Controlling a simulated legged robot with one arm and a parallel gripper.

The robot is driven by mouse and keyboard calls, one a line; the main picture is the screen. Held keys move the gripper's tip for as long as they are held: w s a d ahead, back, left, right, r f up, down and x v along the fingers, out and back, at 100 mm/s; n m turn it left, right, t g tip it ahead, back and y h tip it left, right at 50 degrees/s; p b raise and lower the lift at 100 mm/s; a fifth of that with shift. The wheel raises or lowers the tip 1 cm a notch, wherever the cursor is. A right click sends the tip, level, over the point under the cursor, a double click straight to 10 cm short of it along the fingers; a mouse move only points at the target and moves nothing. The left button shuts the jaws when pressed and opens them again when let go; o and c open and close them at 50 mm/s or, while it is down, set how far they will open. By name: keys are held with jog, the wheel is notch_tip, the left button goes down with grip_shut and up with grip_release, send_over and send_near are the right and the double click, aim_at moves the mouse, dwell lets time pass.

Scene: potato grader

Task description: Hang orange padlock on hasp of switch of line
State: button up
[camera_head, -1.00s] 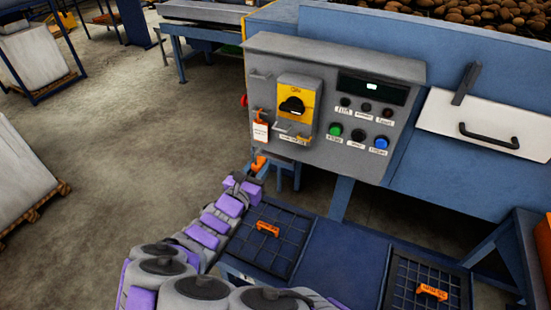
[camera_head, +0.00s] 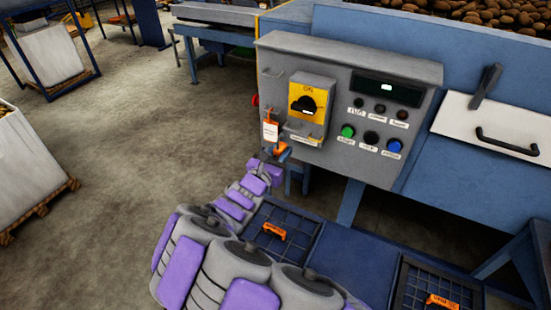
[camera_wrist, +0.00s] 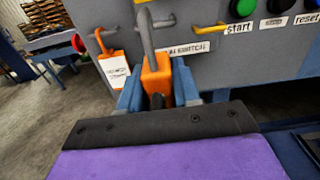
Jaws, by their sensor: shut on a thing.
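The orange padlock (camera_wrist: 156,78) is held upright between the fingers of my gripper (camera_wrist: 158,100) in the wrist view, its grey shackle (camera_wrist: 146,35) pointing up. The shackle top overlaps a grey hasp bar (camera_wrist: 158,20) in the picture; I cannot tell if it passes through. In the head view the padlock (camera_head: 282,150) shows small at the end of my arm, just below the yellow switch plate (camera_head: 308,97) with its black rotary knob (camera_head: 303,105). My gripper (camera_head: 272,158) is mostly hidden there by my arm.
An orange tag (camera_head: 270,130) with a white label hangs left of the switch. The grey panel (camera_head: 350,70) carries green, black and blue buttons. Orange-handled mesh covers (camera_head: 275,232) lie below. Open floor (camera_head: 150,130) is on the left.

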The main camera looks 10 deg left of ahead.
aim_at(294, 137)
jog(key=shift+b+x, duration=0.6)
jog(key=shift+x, duration=2.65)
jog(key=shift+f, duration=0.7)
jog(key=shift+s, duration=0.1)
jog(key=o, duration=1.1)
jog(key=shift+c, duration=0.2)
